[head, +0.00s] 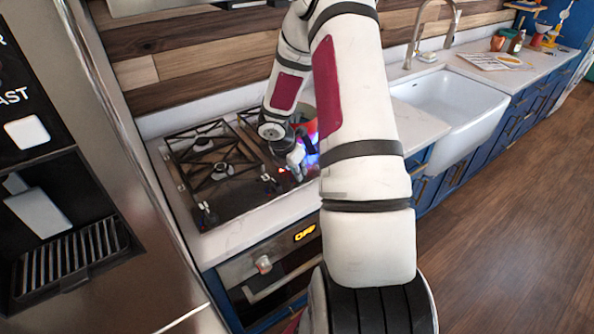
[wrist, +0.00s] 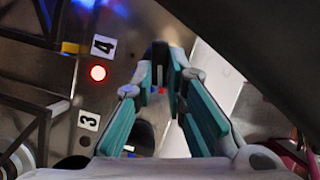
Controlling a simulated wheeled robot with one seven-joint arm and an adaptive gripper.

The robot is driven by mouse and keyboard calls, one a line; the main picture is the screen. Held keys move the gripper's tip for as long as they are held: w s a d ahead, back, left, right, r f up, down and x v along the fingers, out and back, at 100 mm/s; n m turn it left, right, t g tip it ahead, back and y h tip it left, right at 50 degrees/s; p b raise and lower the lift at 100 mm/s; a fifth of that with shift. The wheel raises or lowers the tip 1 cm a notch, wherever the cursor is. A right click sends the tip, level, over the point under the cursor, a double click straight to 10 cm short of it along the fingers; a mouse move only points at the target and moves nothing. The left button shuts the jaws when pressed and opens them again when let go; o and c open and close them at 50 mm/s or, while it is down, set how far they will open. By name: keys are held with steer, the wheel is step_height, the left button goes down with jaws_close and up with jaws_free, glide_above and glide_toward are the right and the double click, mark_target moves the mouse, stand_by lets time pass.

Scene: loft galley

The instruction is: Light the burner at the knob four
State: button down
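The stovetop (head: 235,205) is a steel cooktop with dark grates, left of my arm in the head view. My gripper (head: 297,165) is low over its right front part. In the wrist view my gripper (wrist: 164,78) has its teal-padded fingers apart. A small dark part with a white mark, seemingly a knob (wrist: 160,76), shows between the fingertips; I cannot tell whether they touch it. The label 4 (wrist: 103,45) is left of the fingertips, the label 3 (wrist: 89,120) lower. A red light (wrist: 98,72) glows between these labels. Another dark knob (wrist: 141,138) lies partly hidden between the fingers.
Blue glow (wrist: 118,8) shows at the wrist view's top. An oven panel (head: 305,233) reading OFF and an oven knob (head: 263,264) are below the cooktop. A white sink (head: 455,103) is right of my arm. A tall steel appliance (head: 110,120) stands at left. Floor at right is clear.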

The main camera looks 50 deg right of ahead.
steer(key=shift+w, duration=0.1)
stand_by(0.3)
steer(key=m+b, duration=0.1)
steer(key=m, duration=0.1)
steer(key=m+g, duration=0.1)
steer(key=shift+w+m+b, duration=0.35)
steer(key=shift+m, duration=0.05)
steer(key=m+b, duration=0.1)
steer(key=m+g+y, duration=0.1)
steer(key=m, duration=0.1)
steer(key=shift+w+d+f+m+g+b, duration=0.1)
steer(key=shift+w+d+m+g+b, duration=0.1)
steer(key=shift+m+g+b, duration=0.15)
steer(key=m+b, duration=0.1)
steer(key=m, duration=0.1)
steer(key=m+g+y+b, duration=0.1)
steer(key=m, duration=0.1)
steer(key=shift+w+d, duration=0.1)
steer(key=shift+w, duration=0.1)
steer(key=shift+d+m+g+y+b, duration=0.15)
steer(key=shift+m+g+y+b, duration=0.4)
steer(key=shift+m, duration=0.7)
steer(key=c, duration=1.6)
jaws_free()
